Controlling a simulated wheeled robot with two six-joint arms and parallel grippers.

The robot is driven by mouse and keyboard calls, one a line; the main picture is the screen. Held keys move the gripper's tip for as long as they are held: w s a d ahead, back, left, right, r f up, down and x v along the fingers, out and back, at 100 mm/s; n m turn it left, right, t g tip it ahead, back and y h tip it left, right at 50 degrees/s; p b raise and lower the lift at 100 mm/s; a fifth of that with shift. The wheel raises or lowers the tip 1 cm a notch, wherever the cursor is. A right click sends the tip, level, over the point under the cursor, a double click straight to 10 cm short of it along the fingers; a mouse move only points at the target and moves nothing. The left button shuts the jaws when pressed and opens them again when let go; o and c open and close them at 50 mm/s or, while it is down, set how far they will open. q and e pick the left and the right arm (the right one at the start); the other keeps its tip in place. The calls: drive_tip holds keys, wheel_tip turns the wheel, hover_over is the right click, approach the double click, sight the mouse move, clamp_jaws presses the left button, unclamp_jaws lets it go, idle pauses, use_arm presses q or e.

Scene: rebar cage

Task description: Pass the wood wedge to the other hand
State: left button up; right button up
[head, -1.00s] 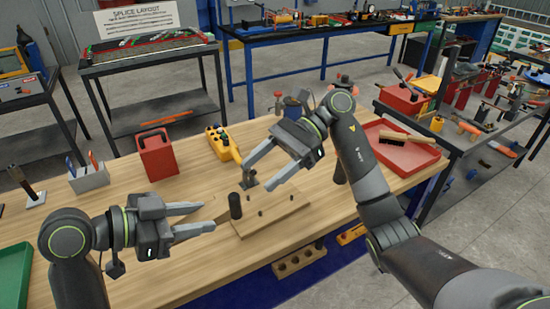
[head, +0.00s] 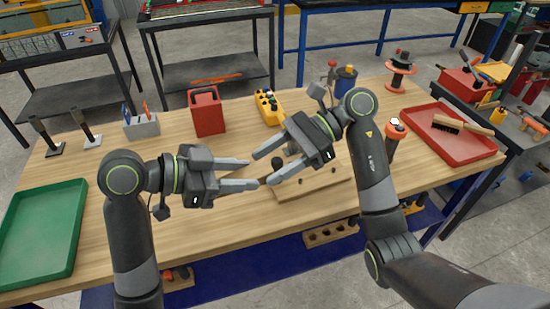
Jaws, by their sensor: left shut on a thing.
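The wood wedge (head: 240,173) is tan and hard to tell from the wooden bench top behind it. It lies between the fingers of my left gripper (head: 245,174), which is shut on it above the bench. My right gripper (head: 262,168) faces it from the right, its two fingers spread apart. The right fingertips are close to the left fingertips. I cannot tell whether they touch the wedge.
A wooden board (head: 315,185) lies on the bench below the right gripper, with a dark peg (head: 277,163) beside the fingers. A red can (head: 207,112), a yellow control box (head: 269,106), a green tray (head: 42,232) and a red tray (head: 455,150) stand around.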

drive_tip(key=c, duration=0.9)
use_arm(q)
drive_tip(key=o, duration=1.1)
use_arm(e)
drive_tip(key=shift+w, duration=0.1)
